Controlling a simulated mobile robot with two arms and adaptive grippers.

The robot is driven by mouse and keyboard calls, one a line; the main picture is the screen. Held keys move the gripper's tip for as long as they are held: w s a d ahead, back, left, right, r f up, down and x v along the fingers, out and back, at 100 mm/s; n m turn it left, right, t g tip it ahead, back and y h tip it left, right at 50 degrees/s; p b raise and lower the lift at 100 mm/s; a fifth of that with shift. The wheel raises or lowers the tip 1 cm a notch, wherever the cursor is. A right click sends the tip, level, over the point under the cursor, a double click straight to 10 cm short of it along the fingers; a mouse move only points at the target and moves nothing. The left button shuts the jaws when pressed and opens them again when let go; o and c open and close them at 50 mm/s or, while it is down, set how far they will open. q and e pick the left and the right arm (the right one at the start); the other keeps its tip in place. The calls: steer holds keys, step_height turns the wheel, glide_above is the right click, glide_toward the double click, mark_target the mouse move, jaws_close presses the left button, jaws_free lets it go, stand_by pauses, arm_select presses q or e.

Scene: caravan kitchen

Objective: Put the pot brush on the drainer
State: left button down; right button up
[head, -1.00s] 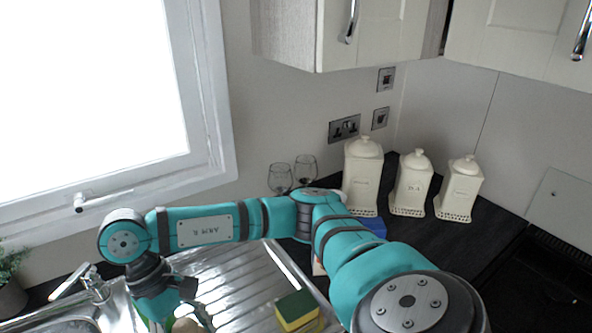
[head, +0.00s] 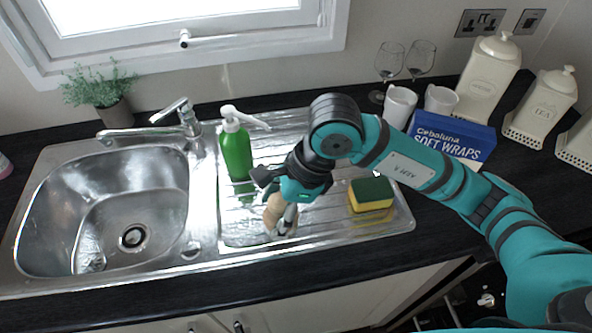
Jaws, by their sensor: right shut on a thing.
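The drainer (head: 328,221) is the ribbed steel area to the right of the sink bowl. The pot brush (head: 273,210), a tan wooden-looking thing, is at the front middle of the drainer. My right gripper (head: 284,221) reaches down over the drainer and is shut on the brush. The gripper and wrist hide part of the brush, and I cannot tell whether it touches the steel. My left gripper is not in view.
The sink bowl (head: 118,205) is left. White mugs (head: 399,106), glasses (head: 421,58), a blue box (head: 451,138) and canisters (head: 541,107) stand at the right.

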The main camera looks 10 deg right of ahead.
steer(key=shift+a+r+m+t, duration=0.1)
steer(key=shift+a+m+t, duration=0.3)
steer(key=shift+a+m, duration=0.4)
steer(key=shift+w+d+m, duration=0.15)
steer(key=shift+w+m, duration=0.1)
steer(key=shift+m, duration=0.05)
steer(key=w+d+p, duration=0.1)
steer(key=w+d, duration=0.1)
steer(key=w, duration=0.2)
steer(key=w+d+f+p, duration=0.1)
steer(key=w+d+p, duration=0.1)
steer(key=w, duration=0.3)
steer(key=w+d+p, duration=0.2)
steer(key=w+d, duration=0.1)
steer(key=w, duration=0.1)
steer(key=shift+w+d+f, duration=0.2)
steer(key=shift+d, duration=0.1)
steer(key=shift+f+p, duration=0.9)
steer(key=shift+f, duration=0.7)
steer(key=shift+f+b, duration=0.3)
steer(key=shift+f, duration=0.05)
steer(key=o, duration=1.2)
steer(key=shift+c, duration=0.2)
steer(key=shift+r, duration=0.15)
